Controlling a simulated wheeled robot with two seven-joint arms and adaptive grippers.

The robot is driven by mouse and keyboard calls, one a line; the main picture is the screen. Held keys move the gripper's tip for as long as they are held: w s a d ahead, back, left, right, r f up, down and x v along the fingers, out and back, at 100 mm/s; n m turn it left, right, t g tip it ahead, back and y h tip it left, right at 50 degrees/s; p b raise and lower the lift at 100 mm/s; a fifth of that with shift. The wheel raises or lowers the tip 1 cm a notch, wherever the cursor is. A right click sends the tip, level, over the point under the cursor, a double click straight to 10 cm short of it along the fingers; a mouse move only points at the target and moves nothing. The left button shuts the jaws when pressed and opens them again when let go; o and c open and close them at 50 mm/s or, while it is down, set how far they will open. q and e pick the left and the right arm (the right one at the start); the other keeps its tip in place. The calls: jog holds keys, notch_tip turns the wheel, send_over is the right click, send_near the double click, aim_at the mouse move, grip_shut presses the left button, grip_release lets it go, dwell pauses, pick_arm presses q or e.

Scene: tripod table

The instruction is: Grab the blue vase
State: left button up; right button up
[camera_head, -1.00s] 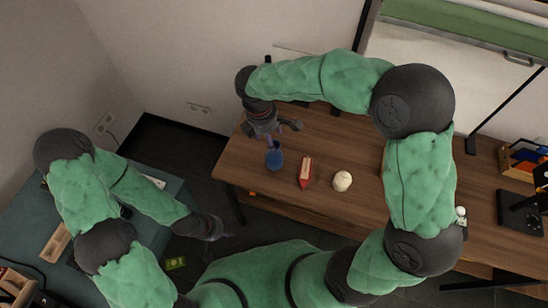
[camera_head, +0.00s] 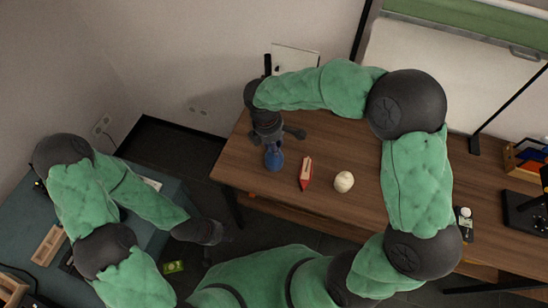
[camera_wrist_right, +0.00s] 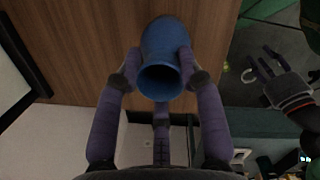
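The blue vase (camera_head: 274,159) stands on the wooden table (camera_head: 330,205) near its left end. My right gripper (camera_head: 270,142) reaches down over it from behind. In the right wrist view the vase (camera_wrist_right: 160,78) lies between the purple fingers of the right gripper (camera_wrist_right: 160,62). They press against both its sides close to the open rim, and a third finger shows below. My left gripper (camera_head: 218,236) hangs in front of the table's left end, away from the vase.
A red object (camera_head: 305,174) and a cream round object (camera_head: 344,182) lie to the right of the vase. A dark-topped side table (camera_head: 170,190) is at left. A small bottle (camera_head: 465,214) stands at the right behind my arm.

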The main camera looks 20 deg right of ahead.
grip_shut()
